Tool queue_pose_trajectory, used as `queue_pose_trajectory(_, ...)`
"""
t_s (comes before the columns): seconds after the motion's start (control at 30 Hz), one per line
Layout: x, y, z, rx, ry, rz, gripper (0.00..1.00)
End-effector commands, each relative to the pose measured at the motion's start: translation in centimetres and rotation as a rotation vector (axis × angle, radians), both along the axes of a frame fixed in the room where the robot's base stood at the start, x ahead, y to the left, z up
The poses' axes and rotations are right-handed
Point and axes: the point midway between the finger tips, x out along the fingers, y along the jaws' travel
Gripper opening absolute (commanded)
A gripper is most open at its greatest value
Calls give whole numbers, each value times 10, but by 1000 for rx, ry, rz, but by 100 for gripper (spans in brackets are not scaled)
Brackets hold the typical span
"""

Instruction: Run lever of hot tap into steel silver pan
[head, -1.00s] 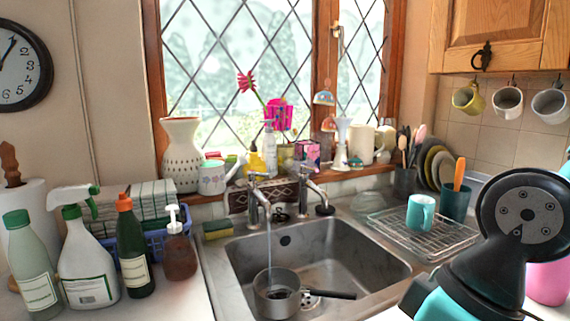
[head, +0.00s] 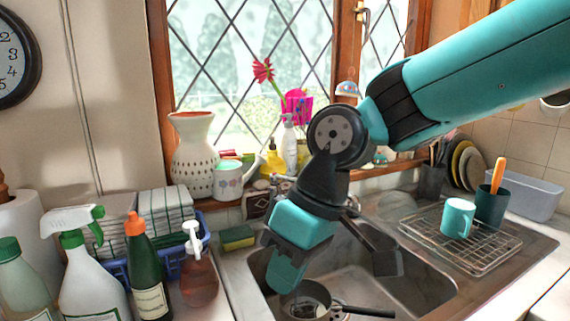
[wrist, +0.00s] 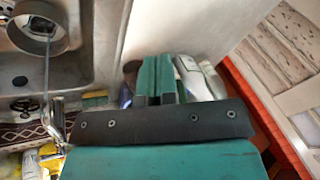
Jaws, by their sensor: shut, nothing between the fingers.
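The steel pan (head: 312,293) sits in the sink basin with its dark handle pointing right. It also shows at the top left of the wrist view (wrist: 18,33), with water falling into it from a chrome tap (wrist: 53,128). In the head view my arm hides most of the taps; I cannot make out the lever of the hot tap. My gripper (head: 284,281) is shut and empty, pointing down over the left side of the sink, just left of the pan. Its teal fingers (wrist: 154,82) are together in the wrist view, apart from the tap.
A yellow-green sponge (head: 237,238) lies on the sink's back left edge. A red soap bottle (head: 199,278), a dark green bottle (head: 148,270) and a spray bottle (head: 88,280) stand on the left counter. A drying rack (head: 475,258) with a turquoise mug (head: 457,218) is at right.

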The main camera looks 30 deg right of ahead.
Motion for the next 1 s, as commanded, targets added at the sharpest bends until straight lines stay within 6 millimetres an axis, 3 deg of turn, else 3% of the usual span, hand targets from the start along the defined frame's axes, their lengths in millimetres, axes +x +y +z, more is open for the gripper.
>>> queue_pose_trajectory(0.03,39,-11,32,17,0,-41,0)
queue_pose_trajectory(0.13,117,-45,69,59,-12,-104,0)
queue_pose_trajectory(0.2,167,-81,86,85,-26,-145,0)
queue_pose_trajectory(0.3,222,-144,99,115,-51,-198,0)
queue_pose_trajectory(0.4,255,-205,102,134,-76,-240,0)
queue_pose_trajectory(0.5,270,-253,100,144,-97,-268,0)
queue_pose_trajectory(0.63,277,-287,94,150,-111,-286,0)
queue_pose_trajectory(0.77,280,-291,85,152,-116,-288,0)
queue_pose_trajectory(1.0,290,-269,51,153,-112,-286,0)
